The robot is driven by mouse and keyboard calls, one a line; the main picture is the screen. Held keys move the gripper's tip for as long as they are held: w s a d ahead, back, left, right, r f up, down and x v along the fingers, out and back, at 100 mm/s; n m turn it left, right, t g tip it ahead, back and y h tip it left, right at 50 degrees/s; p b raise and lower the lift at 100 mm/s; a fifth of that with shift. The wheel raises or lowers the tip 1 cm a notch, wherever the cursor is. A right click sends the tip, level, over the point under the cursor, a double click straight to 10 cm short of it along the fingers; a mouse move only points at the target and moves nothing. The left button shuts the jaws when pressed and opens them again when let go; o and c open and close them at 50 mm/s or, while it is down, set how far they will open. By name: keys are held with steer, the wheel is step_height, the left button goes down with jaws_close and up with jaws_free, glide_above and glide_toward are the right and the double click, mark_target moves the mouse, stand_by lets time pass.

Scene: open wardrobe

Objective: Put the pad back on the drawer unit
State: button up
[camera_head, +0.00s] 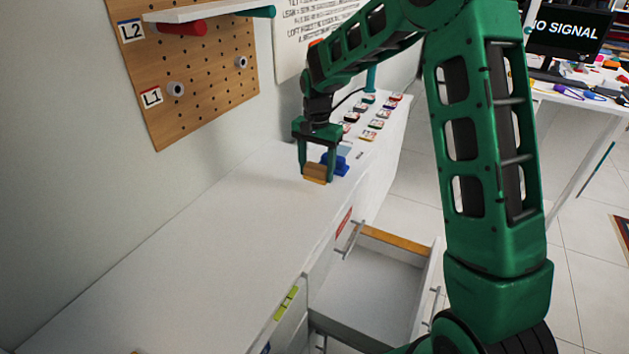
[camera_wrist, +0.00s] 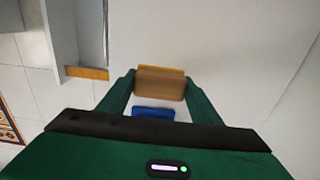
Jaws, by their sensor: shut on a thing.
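The pad (camera_head: 316,172) is a small block with a brown body and a yellow-orange strip along its lower side. It is between the two fingers of my gripper (camera_head: 316,177), which is shut on it. In the head view it is at or just above the white top of the drawer unit (camera_head: 230,240); I cannot tell whether it touches. In the wrist view the pad (camera_wrist: 160,84) sits between the green fingertips. A blue object (camera_head: 335,164) is right behind the pad, and it shows in the wrist view (camera_wrist: 153,113) as well.
An open, empty-looking drawer (camera_head: 370,290) juts out below the top. Several small cards or tiles (camera_head: 377,124) lie at the far end. A wooden pegboard (camera_head: 190,75) with a shelf (camera_head: 215,10) hangs on the wall. The near part of the top is clear.

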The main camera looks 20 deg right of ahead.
mark_target(316, 179)
steer(key=shift+f, duration=1.95)
steer(key=o, duration=1.2)
steer(key=shift+r, duration=0.1)
step_height(316, 179, up, 11)
steer(key=shift+r, duration=0.5)
